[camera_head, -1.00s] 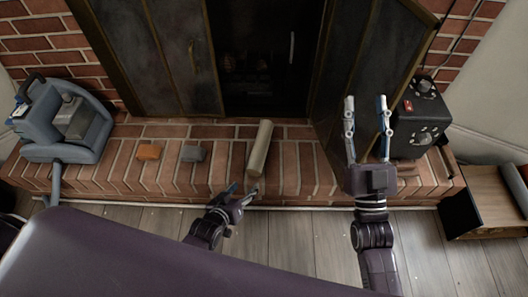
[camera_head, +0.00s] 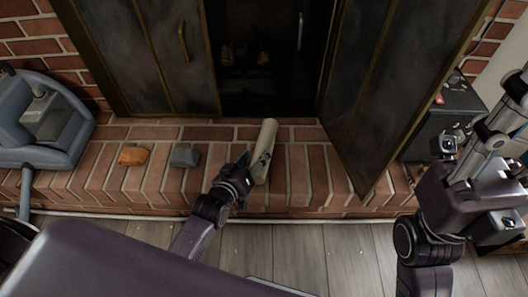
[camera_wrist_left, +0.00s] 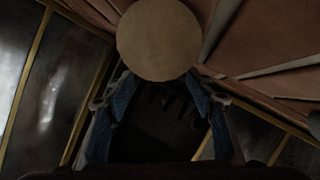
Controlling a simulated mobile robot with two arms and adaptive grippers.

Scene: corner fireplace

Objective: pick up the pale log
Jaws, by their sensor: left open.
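The pale log (camera_head: 267,138) stands out on the brick hearth in front of the fireplace opening, a cream-coloured cylinder. My left gripper (camera_head: 249,167) is at the lower left side of the log, overlapping it in the head view. In the left wrist view its two blue-padded fingers (camera_wrist_left: 160,98) are spread apart. The round end of the pale log (camera_wrist_left: 159,39) shows at the top there, just past the fingertips; I cannot tell whether they touch it. My right gripper (camera_head: 480,140) is at the right edge, away from the log; its fingers are unclear.
An orange block (camera_head: 134,156) and a grey block (camera_head: 185,157) lie on the hearth left of the log. A blue-grey machine (camera_head: 50,135) stands at the far left. Dark metal doors (camera_head: 376,85) flank the opening. A black box (camera_head: 452,112) stands at the right.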

